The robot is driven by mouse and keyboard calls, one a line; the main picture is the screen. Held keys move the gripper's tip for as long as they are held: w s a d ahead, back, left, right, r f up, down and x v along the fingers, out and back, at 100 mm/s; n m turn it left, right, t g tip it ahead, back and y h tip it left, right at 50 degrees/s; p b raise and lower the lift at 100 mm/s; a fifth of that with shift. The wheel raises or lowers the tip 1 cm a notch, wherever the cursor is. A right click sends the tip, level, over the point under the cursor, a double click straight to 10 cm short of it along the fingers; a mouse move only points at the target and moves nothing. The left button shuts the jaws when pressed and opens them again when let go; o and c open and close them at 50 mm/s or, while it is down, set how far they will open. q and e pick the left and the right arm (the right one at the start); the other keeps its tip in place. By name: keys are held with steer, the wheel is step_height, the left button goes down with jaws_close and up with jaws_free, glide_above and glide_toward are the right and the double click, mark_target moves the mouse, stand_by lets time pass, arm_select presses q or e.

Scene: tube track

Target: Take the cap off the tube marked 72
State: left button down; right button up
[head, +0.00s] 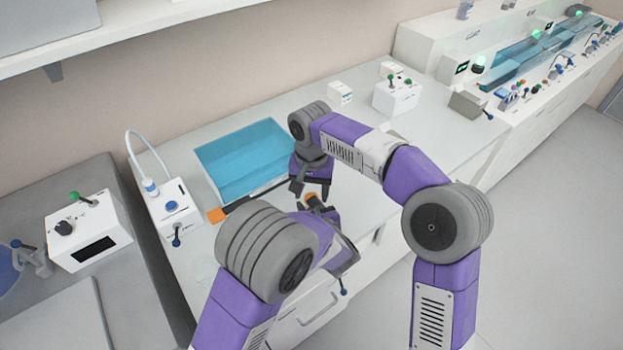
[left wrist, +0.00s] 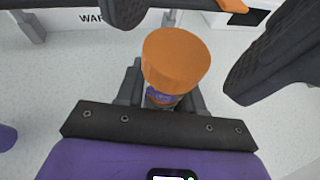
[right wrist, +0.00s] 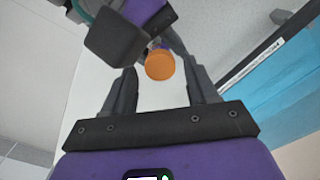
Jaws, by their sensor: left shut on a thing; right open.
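A tube with an orange cap (head: 313,198) is held in my left gripper (head: 322,208). In the left wrist view the cap (left wrist: 176,60) is on the tube (left wrist: 160,98), whose clear body with a bluish label shows between the fingers. No number is readable. My right gripper (head: 310,184) is open just above the cap. In the left wrist view its dark fingers stand on both sides of the cap. In the right wrist view the cap (right wrist: 160,65) lies between the finger lines of my right gripper (right wrist: 162,85), apart from them.
A blue water basin (head: 235,160) lies behind the grippers. A white box with a blue knob (head: 170,207) stands to the left. The bench front edge is close below.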

steer(key=shift+f, duration=0.65)
jaws_close()
steer(key=n, duration=1)
steer(key=shift+o, duration=0.2)
jaws_free()
